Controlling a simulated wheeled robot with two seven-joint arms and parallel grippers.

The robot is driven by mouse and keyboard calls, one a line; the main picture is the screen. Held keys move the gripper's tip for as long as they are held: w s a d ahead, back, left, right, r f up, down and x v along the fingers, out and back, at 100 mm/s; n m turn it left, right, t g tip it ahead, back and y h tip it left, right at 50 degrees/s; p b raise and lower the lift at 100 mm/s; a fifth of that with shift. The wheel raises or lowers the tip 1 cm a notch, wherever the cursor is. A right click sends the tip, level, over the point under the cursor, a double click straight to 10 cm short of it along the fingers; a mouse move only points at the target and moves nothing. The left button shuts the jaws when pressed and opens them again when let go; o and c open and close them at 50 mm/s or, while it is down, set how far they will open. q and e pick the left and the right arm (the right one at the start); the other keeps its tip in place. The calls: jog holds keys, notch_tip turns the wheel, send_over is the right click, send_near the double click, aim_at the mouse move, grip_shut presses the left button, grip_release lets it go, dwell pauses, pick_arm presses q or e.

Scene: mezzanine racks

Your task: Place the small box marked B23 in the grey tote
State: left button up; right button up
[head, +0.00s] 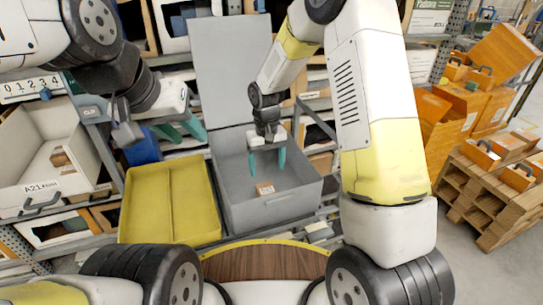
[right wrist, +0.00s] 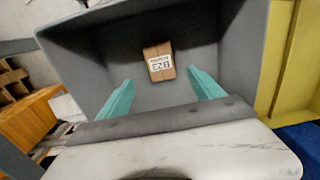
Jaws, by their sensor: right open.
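The small brown box (head: 264,188) lies on the floor of the grey tote (head: 275,211), towards its front wall. In the right wrist view the box (right wrist: 159,61) shows a white label reading B23, and grey tote walls (right wrist: 90,75) surround it. My right gripper (head: 267,162) is over the tote with its teal fingers apart and nothing between them. The box is apart from the fingertips. My left gripper (head: 183,130) is at the left, behind the yellow tray, with its teal fingers apart and no object seen between them.
The tote's grey lid (head: 232,70) stands upright behind it. A yellow tray (head: 170,205) is left of the tote. A white bin marked A21 (head: 40,192) is on the far left. Orange boxes (head: 485,155) sit on a wooden pallet (head: 490,200) at the right.

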jog(key=s+d+r+m+t, duration=0.1)
jog(key=s+d+r, duration=0.2)
jog(key=r, duration=0.3)
jog(key=s+d+r+t+y, duration=0.1)
jog(key=s+d+r, duration=0.15)
jog(key=r, duration=0.45)
jog(key=s+d+r+m+t, duration=0.1)
jog(key=s+d+r, duration=0.15)
jog(key=r, duration=0.35)
jog(key=s+d+r+t, duration=0.1)
jog(key=s+r, duration=0.1)
jog(key=s, duration=0.2)
jog(key=s+d+r+t, duration=0.1)
jog(key=s+d+r, duration=0.1)
jog(key=s, duration=0.3)
jog(key=s+d+r+m+t+y, duration=0.1)
jog(key=s+d+r, duration=0.1)
jog(key=s, duration=0.3)
jog(key=shift+d+r, duration=0.15)
jog(key=shift+r, duration=0.65)
